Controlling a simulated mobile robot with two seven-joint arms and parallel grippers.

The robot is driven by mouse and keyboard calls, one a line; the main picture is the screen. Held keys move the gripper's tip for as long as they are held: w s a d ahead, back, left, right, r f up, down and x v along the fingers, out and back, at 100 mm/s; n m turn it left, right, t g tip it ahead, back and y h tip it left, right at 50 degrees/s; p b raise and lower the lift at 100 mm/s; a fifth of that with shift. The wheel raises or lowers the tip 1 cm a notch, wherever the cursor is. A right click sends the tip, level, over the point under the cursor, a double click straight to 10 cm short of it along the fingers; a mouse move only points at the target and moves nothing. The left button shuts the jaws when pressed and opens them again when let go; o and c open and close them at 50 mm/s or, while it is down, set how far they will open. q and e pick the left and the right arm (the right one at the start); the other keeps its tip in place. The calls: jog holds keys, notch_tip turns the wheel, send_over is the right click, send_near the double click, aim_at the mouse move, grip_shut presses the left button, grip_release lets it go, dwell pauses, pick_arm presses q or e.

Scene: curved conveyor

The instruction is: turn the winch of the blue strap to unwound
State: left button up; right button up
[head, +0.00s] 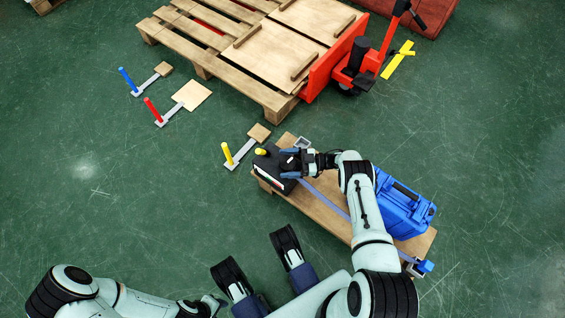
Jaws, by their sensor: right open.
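A blue strap (327,200) runs along a low wooden board, past the front of a blue case (402,205). At its right end is a small blue part (425,266) on a grey fitting; I cannot tell whether this is the winch. The strap's upper-left end meets a black box (268,176) near my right gripper (291,162). The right gripper is open over the box's right side; contact is unclear, and it hides part of the strap's end. My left gripper (208,304) is low at the bottom edge, mostly cut off, and its jaws cannot be made out.
A pallet (215,62) and a red pallet truck (352,70) are at the back. A grey frame (303,142) sits behind my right gripper. The right floor is clear.

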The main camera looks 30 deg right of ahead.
jog(key=v, duration=0.5)
jog(key=shift+s+d, duration=0.15)
jog(key=shift+d, duration=0.1)
